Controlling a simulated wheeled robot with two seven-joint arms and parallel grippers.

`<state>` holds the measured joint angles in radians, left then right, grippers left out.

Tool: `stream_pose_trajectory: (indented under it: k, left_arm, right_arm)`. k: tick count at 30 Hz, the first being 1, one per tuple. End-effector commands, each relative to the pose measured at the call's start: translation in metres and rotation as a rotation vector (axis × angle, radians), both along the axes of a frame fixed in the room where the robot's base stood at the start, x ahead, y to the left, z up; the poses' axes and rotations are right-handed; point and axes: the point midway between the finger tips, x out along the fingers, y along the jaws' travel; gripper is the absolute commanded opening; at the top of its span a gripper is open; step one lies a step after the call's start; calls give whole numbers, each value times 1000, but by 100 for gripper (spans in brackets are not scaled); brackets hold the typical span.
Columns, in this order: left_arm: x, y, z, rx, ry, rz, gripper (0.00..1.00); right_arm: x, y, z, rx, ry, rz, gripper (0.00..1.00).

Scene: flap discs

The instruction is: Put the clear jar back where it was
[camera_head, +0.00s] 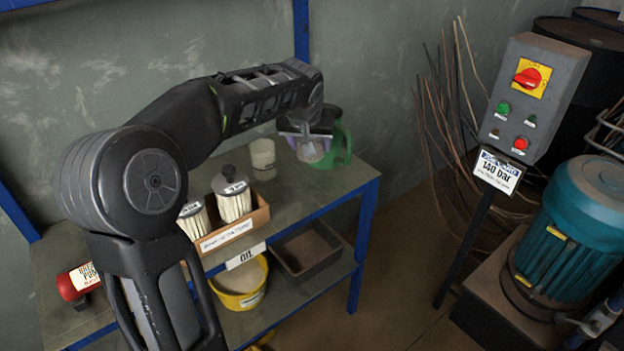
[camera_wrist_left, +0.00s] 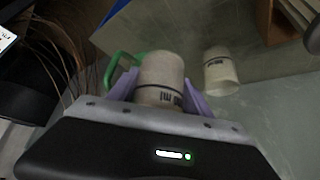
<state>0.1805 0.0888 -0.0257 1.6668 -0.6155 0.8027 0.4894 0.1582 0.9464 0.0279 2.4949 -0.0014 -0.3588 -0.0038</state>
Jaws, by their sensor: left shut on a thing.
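My left gripper (camera_head: 308,138) is over the right end of the shelf top. It is shut on a whitish jar (camera_wrist_left: 161,80) with dark print on its side, seen between the purple fingers in the left wrist view. In the head view only the lower part of this jar (camera_head: 311,152) shows below the gripper. I cannot tell if its base touches the shelf. A second, similar pale jar (camera_head: 263,159) stands on the shelf to the left of the gripper, apart from it; it also shows in the left wrist view (camera_wrist_left: 219,72). My right gripper is not in view.
A green container (camera_head: 342,145) is close behind and right of the held jar. A wooden box (camera_head: 262,216) with pleated filters stands at the shelf front. Below are a yellow tub (camera_head: 258,299) and a dark tray (camera_head: 334,267). The shelf top (camera_head: 315,191) is bare at the front right.

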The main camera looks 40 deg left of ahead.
Motion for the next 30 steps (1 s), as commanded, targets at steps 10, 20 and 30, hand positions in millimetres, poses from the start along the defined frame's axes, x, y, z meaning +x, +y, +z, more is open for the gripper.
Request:
stream_pose_trajectory:
  k: [10, 20, 30]
  left_arm:
    - [0, 0, -5, 0, 0, -1, 2]
    - [0, 0, -48, 0, 0, 0, 2]
    - [0, 0, -51, 0, -1, -1, 2]
  right_arm:
    - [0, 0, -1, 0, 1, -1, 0]
    - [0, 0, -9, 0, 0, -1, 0]
    - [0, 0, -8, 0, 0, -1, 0]
